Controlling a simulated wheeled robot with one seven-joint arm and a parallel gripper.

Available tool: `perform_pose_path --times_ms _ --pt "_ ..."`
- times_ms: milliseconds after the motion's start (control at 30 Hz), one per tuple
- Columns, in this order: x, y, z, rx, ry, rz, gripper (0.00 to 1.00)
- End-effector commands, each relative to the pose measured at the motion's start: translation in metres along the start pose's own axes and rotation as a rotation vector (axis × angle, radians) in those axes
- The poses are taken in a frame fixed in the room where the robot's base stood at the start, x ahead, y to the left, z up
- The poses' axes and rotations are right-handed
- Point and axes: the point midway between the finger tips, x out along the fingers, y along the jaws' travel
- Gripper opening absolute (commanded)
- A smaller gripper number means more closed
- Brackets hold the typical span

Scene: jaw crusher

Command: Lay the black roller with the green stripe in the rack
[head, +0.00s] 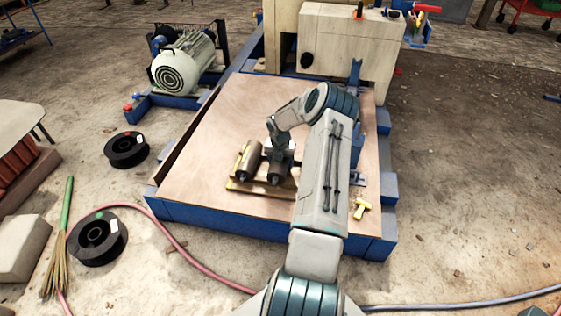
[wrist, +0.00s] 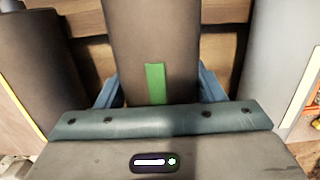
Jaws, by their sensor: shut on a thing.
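The dark roller with the green stripe (wrist: 155,84) is between the two blue fingers of my gripper (wrist: 157,92) in the wrist view. The gripper is shut on it. In the head view my gripper (head: 280,155) is over the rack, and the held roller (head: 275,179) shows below it, roughly parallel to another roller (head: 247,160). The rack (head: 233,186) has a yellowish front edge and is largely hidden by the rollers and my arm. I cannot tell whether the held roller touches the rack.
Another dark roller (wrist: 32,70) is close on the left in the wrist view, and a pale grey cylinder (wrist: 275,55) is on the right. The platform's left part is clear.

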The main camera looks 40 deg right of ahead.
Motion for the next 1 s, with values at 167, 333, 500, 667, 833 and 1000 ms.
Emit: perform_pose_path --times_ms 167,333,500,667,833,1000 --pt "0.003 0.001 0.001 0.000 -0.003 0.001 0.10" --pt "0.007 0.001 0.001 0.000 -0.003 0.001 0.10" --pt "0.011 0.001 0.000 0.000 -0.003 0.001 0.10" --pt "0.011 0.001 0.000 0.000 -0.003 0.001 0.88" --pt "0.011 0.000 0.000 0.000 -0.002 0.001 0.88" --pt "0.009 0.000 -0.001 0.000 0.000 0.000 0.88"
